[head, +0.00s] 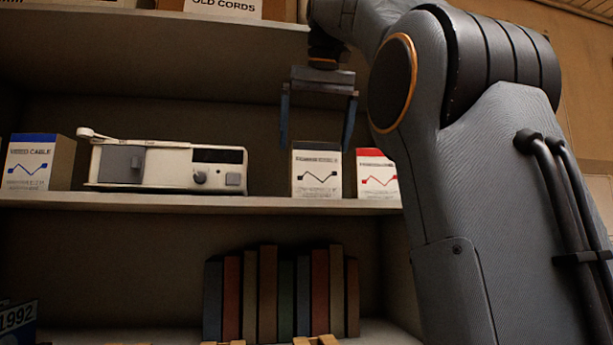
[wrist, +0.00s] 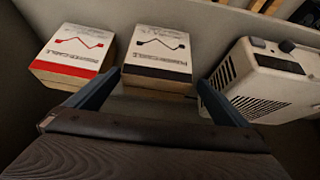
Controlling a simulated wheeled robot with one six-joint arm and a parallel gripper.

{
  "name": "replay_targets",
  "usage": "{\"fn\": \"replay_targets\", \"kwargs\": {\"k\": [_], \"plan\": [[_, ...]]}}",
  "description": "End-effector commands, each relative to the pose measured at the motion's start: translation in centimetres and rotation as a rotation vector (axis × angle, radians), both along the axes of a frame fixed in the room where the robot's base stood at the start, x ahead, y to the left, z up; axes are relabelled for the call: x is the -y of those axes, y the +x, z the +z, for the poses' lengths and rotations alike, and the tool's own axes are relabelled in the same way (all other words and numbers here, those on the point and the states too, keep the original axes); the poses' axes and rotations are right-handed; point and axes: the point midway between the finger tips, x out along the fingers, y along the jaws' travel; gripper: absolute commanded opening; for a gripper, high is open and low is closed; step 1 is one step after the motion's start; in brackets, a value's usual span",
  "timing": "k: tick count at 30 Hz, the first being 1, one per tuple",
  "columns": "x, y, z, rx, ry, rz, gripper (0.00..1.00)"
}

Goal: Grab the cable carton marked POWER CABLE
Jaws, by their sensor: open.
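A white carton with a black band and a zigzag line (head: 317,175) stands upright on the middle shelf. Its blurred lettering appears to read POWER CABLE. It also shows in the wrist view (wrist: 158,55), between and just beyond my fingertips. My gripper (head: 317,140) is open and empty, pointing down, with its fingers to either side of the carton's top in the head view. In the wrist view my gripper (wrist: 160,80) does not hold it. A similar red-banded carton (head: 376,180) stands close by on the right, partly behind my arm; its lettering is unclear.
A white device (head: 165,165) stands left of the black-banded carton, with a gap between. A blue-banded video cable carton (head: 38,163) is at the far left. The shelf board (head: 200,203) runs below them. Several books (head: 285,295) stand underneath, and an OLD CORDS box (head: 228,8) is above.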

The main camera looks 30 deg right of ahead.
Motion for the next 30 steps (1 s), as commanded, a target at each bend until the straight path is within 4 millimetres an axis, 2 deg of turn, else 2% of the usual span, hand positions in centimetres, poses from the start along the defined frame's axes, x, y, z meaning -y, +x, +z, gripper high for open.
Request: {"fn": "replay_targets", "kwargs": {"k": [5, 24, 30], "plan": [[0.3, -0.1, 0.0, 0.002, 0.0, -0.006, 1.0], [1.8, 3.9, -5.7, 0.002, 0.0, -0.006, 1.0], [1.9, 4.1, -6.1, 0.004, -0.001, -0.004, 1.0]]}}
